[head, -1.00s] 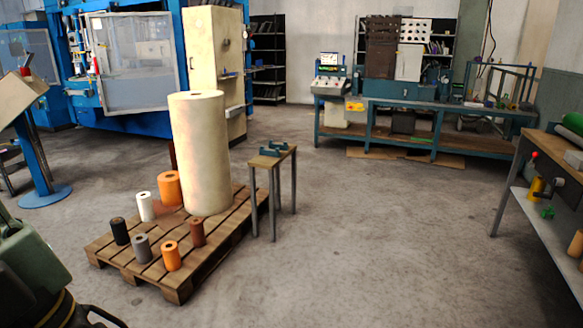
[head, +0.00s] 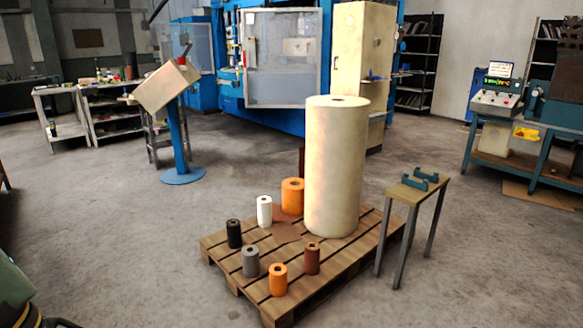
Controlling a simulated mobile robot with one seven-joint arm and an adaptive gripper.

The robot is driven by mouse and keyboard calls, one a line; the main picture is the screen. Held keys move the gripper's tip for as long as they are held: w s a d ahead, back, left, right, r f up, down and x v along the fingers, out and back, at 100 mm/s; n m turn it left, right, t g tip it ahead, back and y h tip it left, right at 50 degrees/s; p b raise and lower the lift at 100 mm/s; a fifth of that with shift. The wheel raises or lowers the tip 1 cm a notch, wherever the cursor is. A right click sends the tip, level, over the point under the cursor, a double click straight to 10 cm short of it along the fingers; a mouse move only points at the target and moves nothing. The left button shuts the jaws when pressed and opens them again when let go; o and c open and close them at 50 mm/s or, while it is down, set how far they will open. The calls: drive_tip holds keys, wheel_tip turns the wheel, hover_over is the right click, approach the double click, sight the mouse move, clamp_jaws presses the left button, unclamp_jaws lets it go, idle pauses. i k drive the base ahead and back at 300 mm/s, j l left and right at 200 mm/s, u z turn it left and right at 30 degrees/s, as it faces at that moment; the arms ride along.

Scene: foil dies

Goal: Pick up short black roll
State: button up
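The short black roll (head: 234,234) stands upright at the left corner of a wooden pallet (head: 222,258) in the head view. A grey roll (head: 250,261) stands in front of it to the right, and a white roll (head: 264,211) stands behind it to the right. My gripper cannot be made out; only part of my own body shows at the lower left edge, well apart from the pallet.
The pallet also holds orange rolls (head: 278,280) (head: 292,195), a brown roll (head: 312,259) and a tall cream roll (head: 336,170). A small stand (head: 418,190) is close at its right. A blue-based pedestal (head: 182,176) stands behind left. Floor left of the pallet is clear.

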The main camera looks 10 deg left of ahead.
sight(233, 226)
drive_tip(key=i+j+u, duration=0.1)
drive_tip(key=i+u, duration=1)
drive_tip(key=i+z, duration=0.2)
drive_tip(key=i, duration=0.45)
drive_tip(key=i+j+z, duration=0.1)
drive_tip(key=i+z, duration=0.15)
drive_tip(key=i, duration=0.35)
drive_tip(key=i+z, duration=0.15)
drive_tip(key=i, duration=0.5)
